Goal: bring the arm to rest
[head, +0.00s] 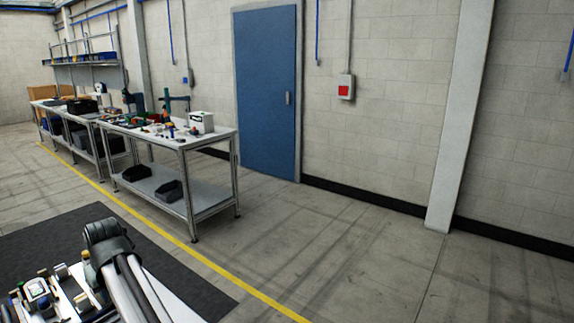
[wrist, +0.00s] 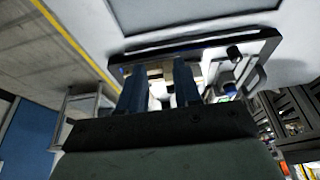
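My gripper (wrist: 159,68) shows in the wrist view with two blue fingers standing apart. A pale gap shows between them, and I see nothing clearly held. Beyond the fingertips lies a dark-edged plate or frame (wrist: 262,46) on a pale surface, with small dark and white parts beside it. In the head view my arm reaches in at the bottom left, and my fingers are hidden there. Next to the arm, small fixture parts (head: 38,290) stand on a work surface, cut off by the picture edge.
A long workbench (head: 215,135) with tools and bins stands by the wall at the left. A blue door (head: 266,95) is behind it. A yellow line (head: 165,232) crosses the floor. The floor at the centre and right is clear. Dark racks (wrist: 295,110) show at right in the wrist view.

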